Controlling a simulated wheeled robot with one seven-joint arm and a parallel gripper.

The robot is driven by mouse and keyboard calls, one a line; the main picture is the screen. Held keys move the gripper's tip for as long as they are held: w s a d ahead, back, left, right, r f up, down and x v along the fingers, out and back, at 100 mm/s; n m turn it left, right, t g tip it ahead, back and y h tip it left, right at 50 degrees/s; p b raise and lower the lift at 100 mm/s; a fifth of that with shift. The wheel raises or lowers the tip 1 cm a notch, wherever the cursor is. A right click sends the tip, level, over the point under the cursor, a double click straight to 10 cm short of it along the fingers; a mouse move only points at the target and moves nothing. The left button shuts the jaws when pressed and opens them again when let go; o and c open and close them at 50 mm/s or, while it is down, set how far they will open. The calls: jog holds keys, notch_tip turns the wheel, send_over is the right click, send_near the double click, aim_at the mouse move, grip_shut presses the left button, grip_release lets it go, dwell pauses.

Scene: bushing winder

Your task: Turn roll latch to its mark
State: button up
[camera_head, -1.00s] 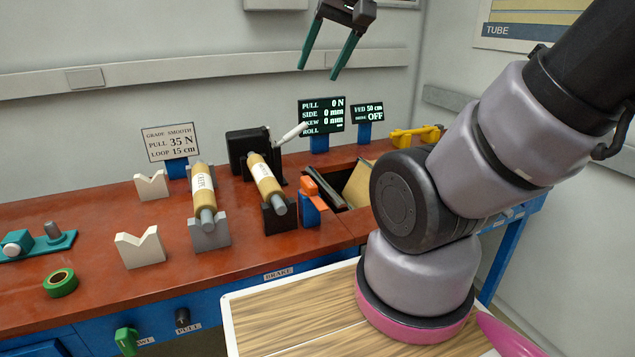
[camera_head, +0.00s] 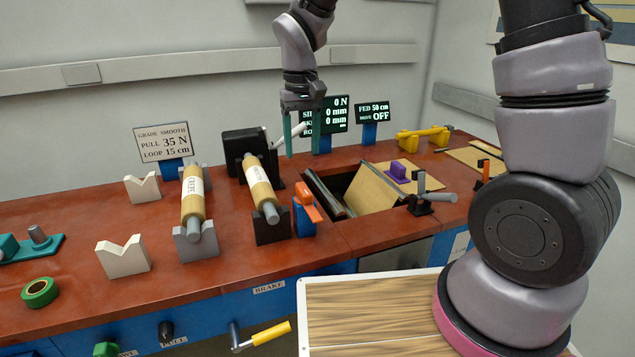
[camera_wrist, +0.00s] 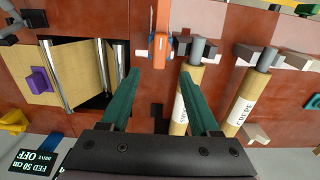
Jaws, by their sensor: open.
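A black bracket (camera_head: 245,148) stands behind the middle roll (camera_head: 260,184). A white-handled lever (camera_head: 276,141) sticks out from it, up and to the right; I take this for the roll latch. Its mark cannot be made out. My gripper (camera_head: 302,151) is open, fingers down, near the lever's handle, and one finger partly covers the lever. Contact cannot be told. In the wrist view the open fingers (camera_wrist: 160,75) spread beside the middle roll (camera_wrist: 186,88), and the lever is not visible.
An orange-topped blue post (camera_head: 305,212) stands beside the roll. An open well with metal bars and a tan sheet (camera_head: 367,190) lies to the right. The crepe roll (camera_head: 192,200) rests in cradles at left. A readout screen (camera_head: 335,112) stands behind my gripper.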

aim_at(303, 188)
notch_tip(303, 188, down, 10)
jog(key=shift+f, duration=0.2)
dwell(0.3)
grip_shut()
dwell(1.2)
